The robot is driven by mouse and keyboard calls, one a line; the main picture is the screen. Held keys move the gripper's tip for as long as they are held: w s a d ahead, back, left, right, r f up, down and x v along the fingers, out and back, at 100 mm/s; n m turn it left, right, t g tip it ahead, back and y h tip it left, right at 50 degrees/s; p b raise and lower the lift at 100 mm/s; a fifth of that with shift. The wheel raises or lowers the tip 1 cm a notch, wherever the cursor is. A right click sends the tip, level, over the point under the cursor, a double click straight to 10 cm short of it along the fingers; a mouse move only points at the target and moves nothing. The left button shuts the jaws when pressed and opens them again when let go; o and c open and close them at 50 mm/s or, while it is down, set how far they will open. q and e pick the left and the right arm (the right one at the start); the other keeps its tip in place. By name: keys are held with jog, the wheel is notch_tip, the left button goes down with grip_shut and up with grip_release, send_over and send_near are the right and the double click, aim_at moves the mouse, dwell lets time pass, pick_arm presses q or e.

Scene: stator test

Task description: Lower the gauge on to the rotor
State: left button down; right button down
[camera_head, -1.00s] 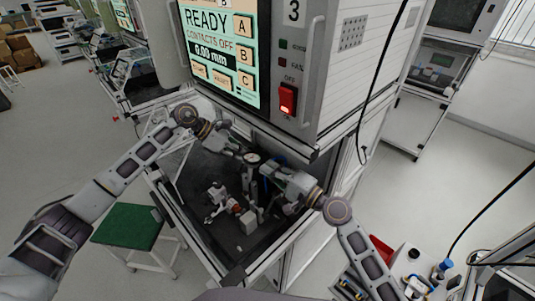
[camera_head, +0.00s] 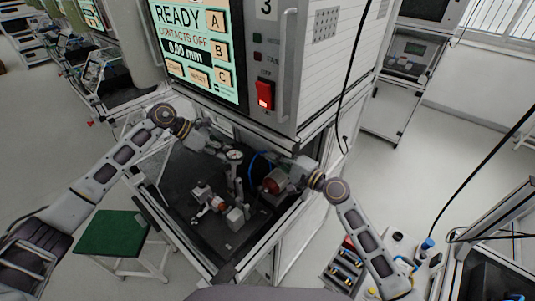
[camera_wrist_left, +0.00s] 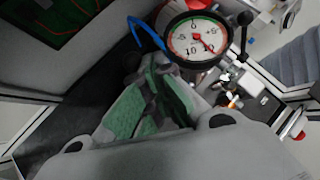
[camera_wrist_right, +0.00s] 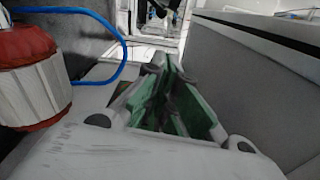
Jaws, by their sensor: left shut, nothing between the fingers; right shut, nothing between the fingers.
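The dial gauge (camera_head: 234,156) sits on top of an upright stand inside the machine's dark bay. My left gripper (camera_wrist_left: 156,80) is shut and empty beside the gauge. Below the gauge, a fixture holds a small copper-coloured part (camera_head: 218,204), perhaps the rotor; contact with the gauge cannot be made out. My right gripper (camera_wrist_right: 168,75) is shut and empty. A red-ended ribbed cylinder (camera_wrist_right: 35,75) stands left of it, also visible in the head view (camera_head: 272,184).
A blue cable (camera_wrist_right: 118,38) loops behind the red-ended cylinder. The bay's metal frame edges and the cabinet with its screen (camera_head: 195,48) bound the space. The dark bay floor (camera_head: 180,185) is clear at its left. A green stool (camera_head: 110,232) stands outside.

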pick_arm(q)
jog(key=shift+w+a, duration=0.1)
jog(key=shift+a, duration=0.05)
pick_arm(e)
jog(key=shift+x, duration=4.75)
jog(key=shift+s+a+r, duration=0.1)
jog(key=shift+s+a, duration=0.1)
jog(key=shift+s, duration=0.45)
jog(key=shift+s+a+r, duration=0.1)
jog(key=shift+s+a, duration=0.15)
jog(key=shift+s, duration=0.35)
jog(key=shift+s+a+r, duration=0.1)
jog(key=shift+s+a, duration=0.1)
jog(key=shift+s, duration=0.45)
